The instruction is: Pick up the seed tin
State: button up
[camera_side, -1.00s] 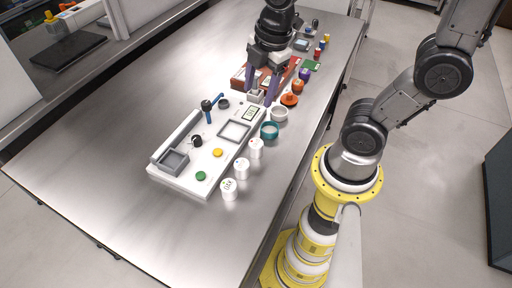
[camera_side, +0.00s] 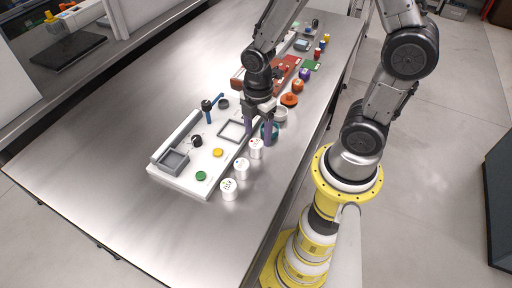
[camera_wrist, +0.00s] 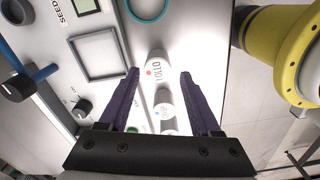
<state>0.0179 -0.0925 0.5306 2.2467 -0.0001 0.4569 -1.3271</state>
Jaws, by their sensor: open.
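Several white lidded tins stand in a row along the front edge of the white panel; which one is the seed tin I cannot tell from the labels. The far tin (camera_side: 256,150) has a red dot in the wrist view (camera_wrist: 157,66). The middle tin (camera_side: 242,168) has a blue dot in the wrist view (camera_wrist: 163,101). The near tin (camera_side: 228,189) is partly covered in the wrist view. My gripper (camera_side: 260,142) is open and empty, pointing down by the far tin. In the wrist view its fingertips (camera_wrist: 159,74) appear on either side of that tin; their height is unclear.
The white panel (camera_side: 183,187) carries knobs, a grey square frame (camera_side: 233,131), a grey box (camera_side: 173,161) and a blue-handled lever (camera_side: 208,115). A teal ring (camera_wrist: 162,14) lies just beyond the far tin. Bare steel table is free at the near left.

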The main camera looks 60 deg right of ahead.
aim_at(257, 142)
notch_tip(257, 142, down, 5)
jog(key=shift+w+r, duration=0.1)
jog(key=shift+w, duration=0.05)
grip_shut()
dwell(0.4)
